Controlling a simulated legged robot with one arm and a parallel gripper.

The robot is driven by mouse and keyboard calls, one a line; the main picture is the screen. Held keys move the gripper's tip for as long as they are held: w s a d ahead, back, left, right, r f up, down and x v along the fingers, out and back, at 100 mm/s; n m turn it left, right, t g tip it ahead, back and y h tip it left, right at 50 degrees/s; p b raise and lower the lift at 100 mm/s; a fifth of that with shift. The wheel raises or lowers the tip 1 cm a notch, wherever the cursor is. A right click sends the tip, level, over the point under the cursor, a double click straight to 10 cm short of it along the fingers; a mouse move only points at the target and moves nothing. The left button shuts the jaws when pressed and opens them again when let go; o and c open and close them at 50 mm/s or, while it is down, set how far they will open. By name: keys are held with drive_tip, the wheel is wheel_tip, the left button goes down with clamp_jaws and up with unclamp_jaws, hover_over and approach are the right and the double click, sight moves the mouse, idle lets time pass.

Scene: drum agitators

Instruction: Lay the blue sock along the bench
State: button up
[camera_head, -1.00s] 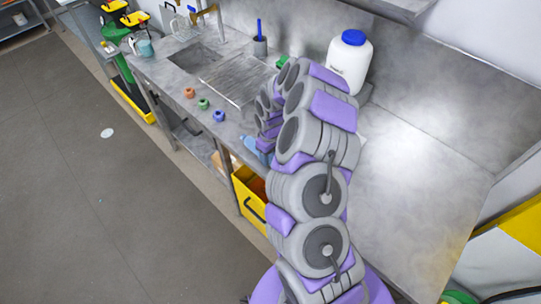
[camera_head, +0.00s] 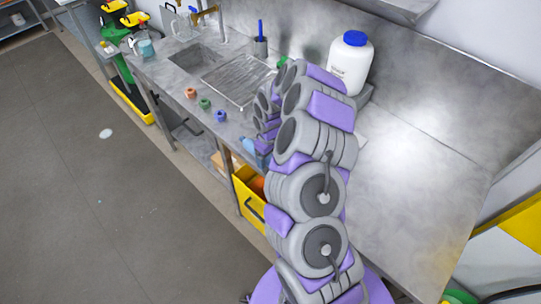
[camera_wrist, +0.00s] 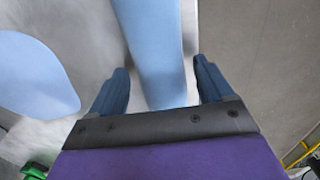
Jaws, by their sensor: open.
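The light blue sock (camera_wrist: 155,40) runs as a flat strip between the two fingers of my gripper (camera_wrist: 162,70) in the wrist view. The fingers are spread apart, one on each side of it, and I see a gap beside the strip. Another rounded light blue patch (camera_wrist: 35,75) lies to the left; I cannot tell whether it joins the strip. In the head view only a bit of light blue (camera_head: 247,142) shows at the front edge of the steel bench (camera_head: 415,190), beside my arm. My arm hides the gripper's fingers there.
A white jug with a blue cap (camera_head: 350,62) stands at the back. Orange, green and blue small pieces (camera_head: 205,103) lie near the front edge, before the sink (camera_head: 196,58). A yellow bin (camera_head: 247,193) is below. The bench's right part is bare.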

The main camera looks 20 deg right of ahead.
drive_tip(key=shift+a+r, duration=0.2)
drive_tip(key=shift+r, duration=0.1)
drive_tip(key=r, duration=0.3)
drive_tip(key=d+r, duration=0.1)
drive_tip(key=r, duration=0.3)
drive_tip(key=shift+w+d, duration=0.1)
drive_tip(key=shift+d, duration=0.05)
drive_tip(key=s+a+r, duration=0.4)
drive_tip(key=s+r, duration=0.1)
drive_tip(key=r, duration=0.3)
drive_tip(key=s+a+r, duration=0.4)
drive_tip(key=r, duration=0.4)
drive_tip(key=s+a+r+m+g, duration=0.1)
drive_tip(key=s+a+r+m, duration=0.1)
drive_tip(key=s, duration=1.2)
drive_tip(key=s+a+r+m, duration=0.1)
drive_tip(key=s+r, duration=0.3)
drive_tip(key=s, duration=1)
drive_tip(key=shift+s+a+m+g+p, duration=0.15)
drive_tip(key=shift+a+m+g+p, duration=0.25)
drive_tip(key=shift+m, duration=0.3)
drive_tip(key=shift+f, duration=0.1)
